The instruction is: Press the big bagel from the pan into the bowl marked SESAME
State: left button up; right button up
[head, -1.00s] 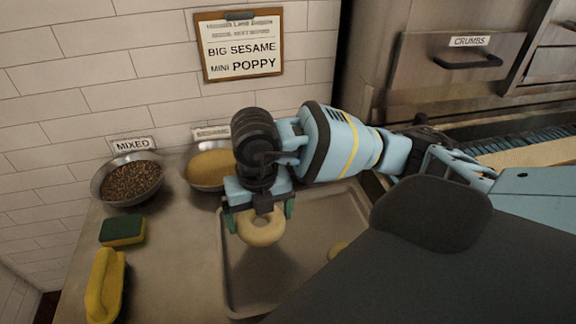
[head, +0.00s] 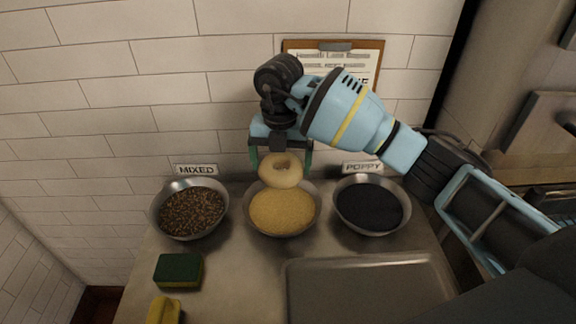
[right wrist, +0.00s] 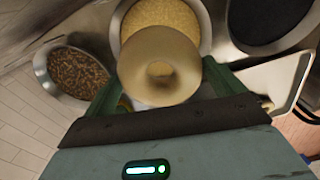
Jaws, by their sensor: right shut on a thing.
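My right gripper (head: 281,163) is shut on the big bagel (head: 281,175), a pale ring held upright-tilted between green fingers. The bagel is above the back part of the middle bowl (head: 284,228), which holds pale tan seeds. The bowl's label is hidden behind my gripper. In the right wrist view the bagel (right wrist: 158,70) sits between the fingers and overlaps the seed bowl (right wrist: 208,25). I cannot tell whether the bagel touches the seeds. The pan (head: 370,262) is at the front right, partly in view. My left gripper is not in view.
The MIXED bowl (head: 190,210) of dark mixed seeds stands left of the middle bowl. The POPPY bowl (head: 368,206) of black seeds stands right of it. A green and yellow sponge (head: 178,270) and a yellow item (head: 164,311) lie at front left. The tiled wall is close behind.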

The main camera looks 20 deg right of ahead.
jog(key=shift+s+f+b, duration=0.15)
jog(key=shift+f+b, duration=1.3)
jog(key=shift+f, duration=3.55)
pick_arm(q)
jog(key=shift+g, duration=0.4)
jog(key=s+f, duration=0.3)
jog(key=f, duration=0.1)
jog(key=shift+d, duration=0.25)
pick_arm(e)
jog(key=shift+f, duration=0.1)
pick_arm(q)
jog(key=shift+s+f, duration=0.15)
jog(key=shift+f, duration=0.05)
pick_arm(e)
jog(key=shift+f, duration=0.4)
